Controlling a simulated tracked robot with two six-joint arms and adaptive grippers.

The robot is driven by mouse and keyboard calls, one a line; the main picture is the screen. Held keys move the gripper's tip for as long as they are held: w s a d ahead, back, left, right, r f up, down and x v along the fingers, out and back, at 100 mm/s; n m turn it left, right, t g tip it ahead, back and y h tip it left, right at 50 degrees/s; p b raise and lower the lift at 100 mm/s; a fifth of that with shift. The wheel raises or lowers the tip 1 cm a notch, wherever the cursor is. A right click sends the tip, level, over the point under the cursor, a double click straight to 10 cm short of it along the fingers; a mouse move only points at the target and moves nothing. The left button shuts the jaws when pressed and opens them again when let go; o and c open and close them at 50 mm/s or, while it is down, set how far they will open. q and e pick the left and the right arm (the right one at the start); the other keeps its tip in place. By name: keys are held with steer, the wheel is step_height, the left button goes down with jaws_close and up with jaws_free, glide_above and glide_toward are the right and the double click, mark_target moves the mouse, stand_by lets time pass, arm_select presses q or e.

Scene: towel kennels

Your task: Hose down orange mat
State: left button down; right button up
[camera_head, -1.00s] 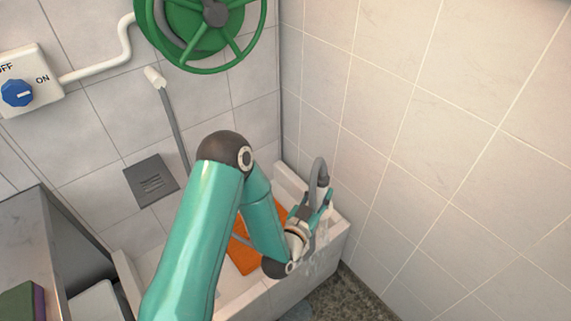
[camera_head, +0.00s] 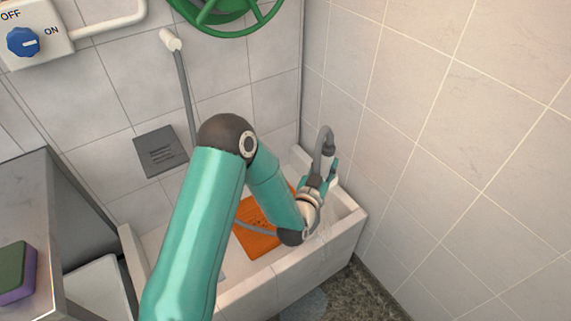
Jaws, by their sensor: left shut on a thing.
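The orange mat (camera_head: 256,240) lies in the white trough (camera_head: 285,274), partly hidden behind my left arm. My left gripper (camera_head: 325,172) is shut on the grey hose nozzle (camera_head: 326,143) above the right part of the trough, to the right of the mat. Faint water streaks show below the gripper. Grey hose crosses the mat's lower part. My right gripper is out of view.
A blue knob (camera_head: 23,42) on the wall box points to ON. A green reel wheel (camera_head: 222,22) hangs on the back wall. A counter with a green and purple sponge (camera_head: 14,272) stands at left. The tiled right wall stands close to the trough.

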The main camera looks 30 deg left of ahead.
arm_select(q)
steer(key=w+a+f+n+g+y+b, duration=0.1)
steer(key=w+a+f+n+y+b, duration=0.1)
steer(key=a+b, duration=0.6)
steer(key=w+a+f+n+g+y+b, duration=0.2)
steer(key=a+f+b, duration=0.6)
steer(key=b, duration=0.9)
steer(key=w+a+n+y, duration=0.1)
steer(key=w+y, duration=0.1)
steer(key=y, duration=0.1)
steer(key=shift+n+y, duration=0.3)
steer(key=shift+y, duration=0.1)
steer(key=shift+f, duration=0.15)
steer(key=s+a+f+b, duration=0.1)
steer(key=s+a+b, duration=0.1)
steer(key=s, duration=0.5)
steer(key=s+a+f+b, duration=0.1)
steer(key=s+a+b, duration=0.2)
steer(key=s+b, duration=0.2)
steer(key=shift+s+a+f+b, duration=0.25)
steer(key=shift+s+a+b, duration=0.05)
steer(key=shift+s, duration=0.55)
stand_by(0.5)
